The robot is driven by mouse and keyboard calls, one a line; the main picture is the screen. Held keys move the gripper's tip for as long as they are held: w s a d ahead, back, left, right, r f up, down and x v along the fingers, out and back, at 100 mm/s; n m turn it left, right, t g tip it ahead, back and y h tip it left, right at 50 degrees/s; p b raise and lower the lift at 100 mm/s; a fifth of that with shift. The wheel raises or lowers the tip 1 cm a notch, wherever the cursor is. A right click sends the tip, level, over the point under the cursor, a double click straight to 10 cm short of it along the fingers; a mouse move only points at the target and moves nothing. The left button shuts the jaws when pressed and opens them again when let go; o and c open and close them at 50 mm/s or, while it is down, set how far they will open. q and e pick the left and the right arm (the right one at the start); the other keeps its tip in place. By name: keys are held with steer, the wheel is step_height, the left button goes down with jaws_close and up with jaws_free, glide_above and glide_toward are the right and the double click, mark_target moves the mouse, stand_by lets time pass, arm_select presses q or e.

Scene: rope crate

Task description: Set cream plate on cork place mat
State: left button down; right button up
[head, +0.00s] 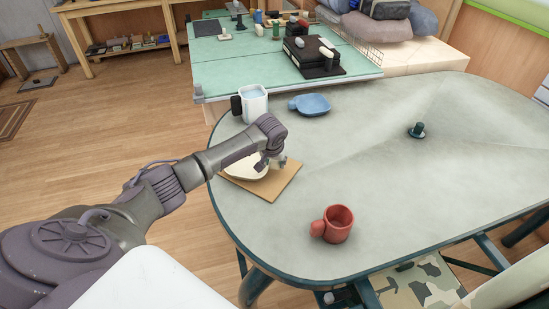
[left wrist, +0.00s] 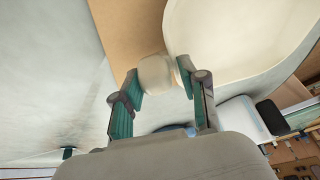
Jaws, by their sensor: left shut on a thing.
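The cream plate (head: 246,168) is at the table's left side, over or on the cork place mat (head: 280,187). My forearm and left gripper (head: 271,163) partly cover it in the head view. In the left wrist view the plate (left wrist: 240,38) fills the upper right, with the mat (left wrist: 122,30) beside and under it. My left gripper (left wrist: 163,85) is shut on the plate's rounded cream grip at its edge. I cannot tell whether the plate touches the mat or hangs just above it. My right gripper is not in view.
A white mug (head: 254,103) and a blue dish (head: 311,104) stand behind the mat. A red mug (head: 337,224) stands in front, near the table's edge. A small dark green object (head: 417,130) is to the right. The table's (head: 370,170) middle is clear.

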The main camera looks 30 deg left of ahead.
arm_select(q)
steer(key=shift+f, duration=0.5)
stand_by(0.5)
steer(key=c, duration=0.5)
jaws_free()
steer(key=shift+c, duration=0.2)
steer(key=v, duration=1.2)
